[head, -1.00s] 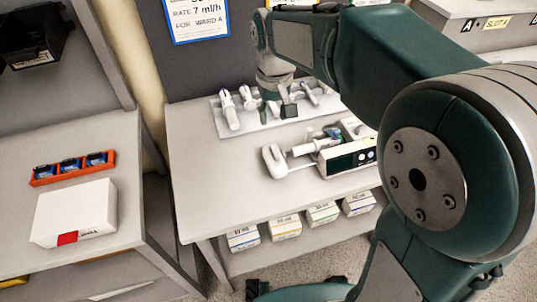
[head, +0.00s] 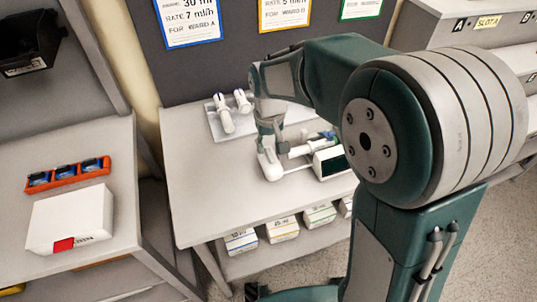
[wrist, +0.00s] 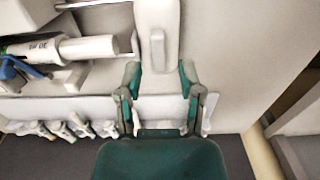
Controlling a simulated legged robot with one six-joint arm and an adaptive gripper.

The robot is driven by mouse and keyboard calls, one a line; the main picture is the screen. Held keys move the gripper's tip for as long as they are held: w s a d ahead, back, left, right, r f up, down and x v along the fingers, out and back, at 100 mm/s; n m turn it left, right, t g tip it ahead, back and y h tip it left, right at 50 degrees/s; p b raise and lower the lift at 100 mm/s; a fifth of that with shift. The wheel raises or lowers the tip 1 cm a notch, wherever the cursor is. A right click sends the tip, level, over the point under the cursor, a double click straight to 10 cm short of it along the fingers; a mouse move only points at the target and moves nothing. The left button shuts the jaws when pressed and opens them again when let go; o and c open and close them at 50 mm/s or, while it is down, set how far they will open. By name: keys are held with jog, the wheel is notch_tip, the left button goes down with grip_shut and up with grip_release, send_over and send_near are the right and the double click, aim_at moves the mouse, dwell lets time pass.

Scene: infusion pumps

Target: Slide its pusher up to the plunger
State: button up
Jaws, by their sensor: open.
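The infusion pump (head: 331,162) lies on the middle table, with a white body and a dark screen. Its white pusher (head: 268,165) stands out to the left on a rail; in the wrist view the pusher (wrist: 157,25) is at top centre. A syringe (wrist: 70,48) with a white plunger (wrist: 103,46) lies in the pump, the plunger pointing at the pusher. My gripper (wrist: 160,72) is open, with a fingertip on each side of the pusher's near end. My arm partly hides the pump.
A pale tray (head: 214,122) with several syringes stands behind the pump; they also show in the wrist view. Labelled boxes (head: 283,230) sit on the lower shelf. An orange rack (head: 68,175) and white box (head: 70,220) are on the left table. The table's front left is clear.

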jog(key=shift+d+f, duration=0.25)
jog(key=shift+d, duration=0.15)
jog(key=shift+a+f, duration=0.15)
jog(key=shift+a, duration=0.45)
jog(key=shift+s+d+f, duration=0.1)
jog(key=shift+d+f, duration=0.2)
jog(key=shift+f, duration=0.05)
jog(key=shift+a, duration=0.15)
jog(key=c, duration=0.6)
